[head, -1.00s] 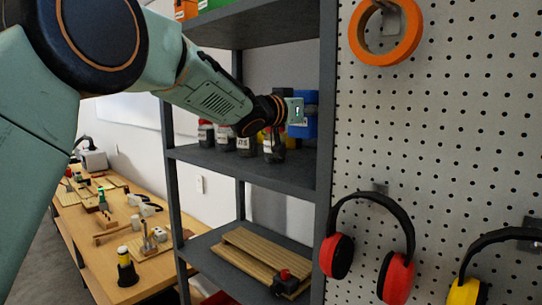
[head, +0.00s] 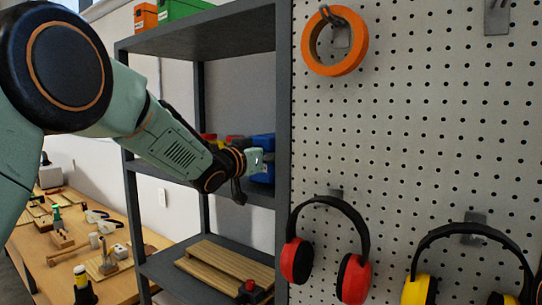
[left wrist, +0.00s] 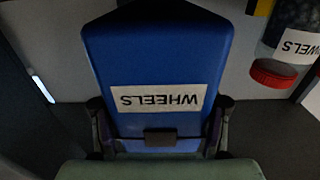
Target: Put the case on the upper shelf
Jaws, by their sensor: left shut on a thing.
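The case is a blue box; in the head view it (head: 262,147) shows partly behind my left gripper, at the right end of the middle shelf. In the left wrist view the blue case (left wrist: 155,60) fills the middle, with a white label reading WHEELS upside down. My left gripper (head: 257,161) is shut on the case, with its fingers on either side in the left wrist view (left wrist: 160,137). Whether the case touches the shelf is hidden. The upper shelf (head: 205,30) is above the arm. My right gripper is not in view.
Orange (head: 145,17) and green (head: 183,8) boxes stand on the upper shelf's left part. Red-lidded jars (head: 232,138) stand behind my arm; one jar (left wrist: 273,73) is close beside the case. The pegboard (head: 400,120) with ear defenders borders the shelf on the right.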

